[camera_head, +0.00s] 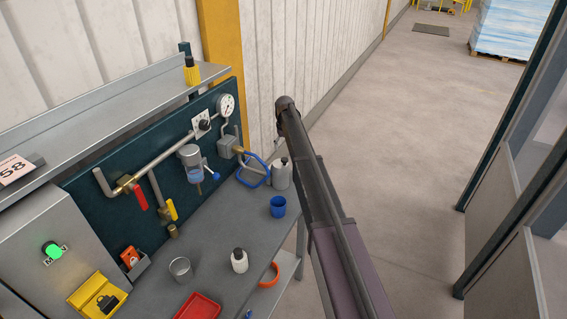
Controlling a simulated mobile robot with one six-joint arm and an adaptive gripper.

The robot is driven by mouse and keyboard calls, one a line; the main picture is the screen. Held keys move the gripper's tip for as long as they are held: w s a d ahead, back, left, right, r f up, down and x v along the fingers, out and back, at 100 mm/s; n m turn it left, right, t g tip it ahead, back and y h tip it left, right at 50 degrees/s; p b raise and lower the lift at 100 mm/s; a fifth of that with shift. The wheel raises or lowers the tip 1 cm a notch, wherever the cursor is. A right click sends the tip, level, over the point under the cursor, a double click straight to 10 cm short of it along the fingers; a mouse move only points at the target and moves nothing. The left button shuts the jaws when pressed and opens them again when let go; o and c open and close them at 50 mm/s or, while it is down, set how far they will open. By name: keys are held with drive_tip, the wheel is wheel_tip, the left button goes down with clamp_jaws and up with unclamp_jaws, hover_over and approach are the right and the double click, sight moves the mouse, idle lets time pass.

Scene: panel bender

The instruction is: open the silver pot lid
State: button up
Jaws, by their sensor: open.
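A small silver pot (181,269) stands upright on the grey metal bench (215,270), left of centre. Its top looks round and open, but it is too small to tell whether a lid sits on it. I see no separate silver lid. My arm (325,205) rises from the bottom edge to a dark rounded joint (288,104), to the right of the bench and apart from the pot. My gripper cannot be made out; the arm hides part of the area behind it.
A red tray (198,307), a white bottle (239,260), a blue cup (277,207) and a grey bottle (281,174) stand on the bench. Pipes with valves and a gauge (226,105) line the back panel. A shelf (110,110) overhangs the bench.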

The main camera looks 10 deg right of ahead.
sight(285, 159)
drive_tip(key=shift+f+b, duration=2.95)
drive_tip(key=shift+f, duration=0.3)
clamp_jaws()
drive_tip(key=shift+a, duration=0.15)
